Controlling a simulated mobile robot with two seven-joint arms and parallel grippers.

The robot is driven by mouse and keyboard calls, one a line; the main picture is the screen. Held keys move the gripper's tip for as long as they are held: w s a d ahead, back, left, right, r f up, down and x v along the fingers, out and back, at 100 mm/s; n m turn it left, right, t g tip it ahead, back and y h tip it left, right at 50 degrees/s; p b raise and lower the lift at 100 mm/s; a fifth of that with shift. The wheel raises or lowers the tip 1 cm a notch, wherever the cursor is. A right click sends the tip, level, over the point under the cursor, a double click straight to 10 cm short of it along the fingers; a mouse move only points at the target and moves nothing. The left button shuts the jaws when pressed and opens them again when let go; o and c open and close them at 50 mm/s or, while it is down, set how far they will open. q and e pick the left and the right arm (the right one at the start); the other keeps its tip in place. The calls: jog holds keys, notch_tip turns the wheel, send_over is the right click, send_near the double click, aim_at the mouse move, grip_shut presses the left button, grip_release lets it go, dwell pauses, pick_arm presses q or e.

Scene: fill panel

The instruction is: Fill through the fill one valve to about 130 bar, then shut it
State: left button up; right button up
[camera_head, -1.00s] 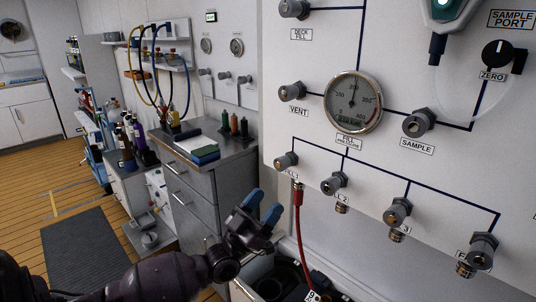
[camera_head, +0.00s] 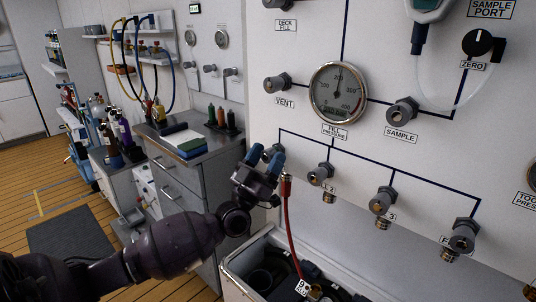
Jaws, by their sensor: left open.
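The fill one valve (camera_head: 271,150) is the leftmost knob of the lower row on the white panel. My fingers partly cover it, and its label is hidden. A red hose (camera_head: 288,212) hangs from the fitting just below it. My left gripper (camera_head: 265,160) is open, its blue fingertips in front of and around the valve knob in this view; I cannot tell whether they touch it. The round fill pressure gauge (camera_head: 338,92) is above right of it. Its needle and small display are too small to read surely. My right gripper is out of view.
Other fill valves (camera_head: 320,173) run down to the right. The vent valve (camera_head: 278,82) and sample valve (camera_head: 402,111) are higher. An open container (camera_head: 250,247) stands below the panel. A grey drawer cabinet (camera_head: 181,180) with bottles and books stands to the left.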

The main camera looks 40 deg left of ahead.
pick_arm(q)
jog(key=shift+w+r+y, duration=0.2)
jog(key=shift+w+y, duration=0.05)
jog(key=shift+y, duration=0.05)
jog(key=c, duration=0.9)
jog(key=shift+r+n+y+p, duration=0.3)
jog(key=shift+n+y+p, duration=0.55)
jog(key=shift+n+y, duration=0.35)
jog(key=shift+n+y+p, duration=0.5)
jog(key=shift+n+y, duration=0.1)
jog(key=shift+n, duration=0.3)
jog(key=shift+f+n+y, duration=0.3)
jog(key=shift+n+y, duration=0.1)
jog(key=shift+y, duration=0.1)
jog(key=o, duration=0.9)
